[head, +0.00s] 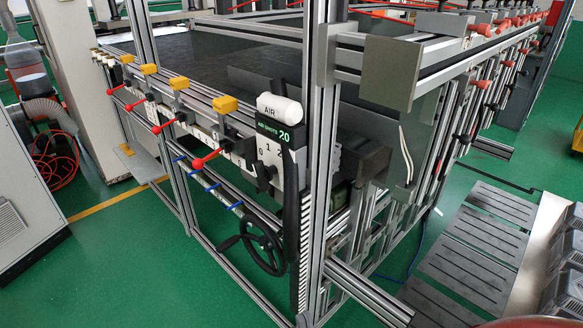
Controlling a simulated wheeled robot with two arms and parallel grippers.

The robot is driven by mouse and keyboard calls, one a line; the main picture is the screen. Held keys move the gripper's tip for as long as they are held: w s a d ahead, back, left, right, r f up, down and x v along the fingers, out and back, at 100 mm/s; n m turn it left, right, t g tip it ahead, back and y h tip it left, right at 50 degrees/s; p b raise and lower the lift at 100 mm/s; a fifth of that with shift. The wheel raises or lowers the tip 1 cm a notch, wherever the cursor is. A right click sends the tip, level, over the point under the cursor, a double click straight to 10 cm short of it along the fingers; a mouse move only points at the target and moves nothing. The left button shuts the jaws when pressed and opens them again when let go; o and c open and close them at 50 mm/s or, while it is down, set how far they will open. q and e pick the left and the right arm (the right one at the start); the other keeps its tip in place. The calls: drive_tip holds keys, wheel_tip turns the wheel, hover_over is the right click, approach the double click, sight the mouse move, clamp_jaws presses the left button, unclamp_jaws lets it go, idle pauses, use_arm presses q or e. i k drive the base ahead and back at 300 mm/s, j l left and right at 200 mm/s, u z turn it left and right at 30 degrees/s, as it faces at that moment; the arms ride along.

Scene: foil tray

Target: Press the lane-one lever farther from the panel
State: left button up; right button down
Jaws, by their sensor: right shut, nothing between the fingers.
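The lever closest to the panel (207,159) is the largest in view. A second lever (162,126) is further left, then a third (135,104), and a small one (115,88) at the far left. Yellow blocks sit above them. I cannot read any lane mark on the levers. The dark panel (272,135) reads "AIR SHOTS 20", with 0, 1 and 2 below it. I cannot make out either gripper in the head view.
A white cylinder marked "AIR" (280,107) tops the panel. A black handwheel (252,248) and blue-tipped rods (196,172) are below the rail. Upright metal posts (320,150) stand right of the panel. Green floor is open in front of the frame at left.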

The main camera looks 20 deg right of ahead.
sight(483, 29)
drive_tip(key=z, duration=1.65)
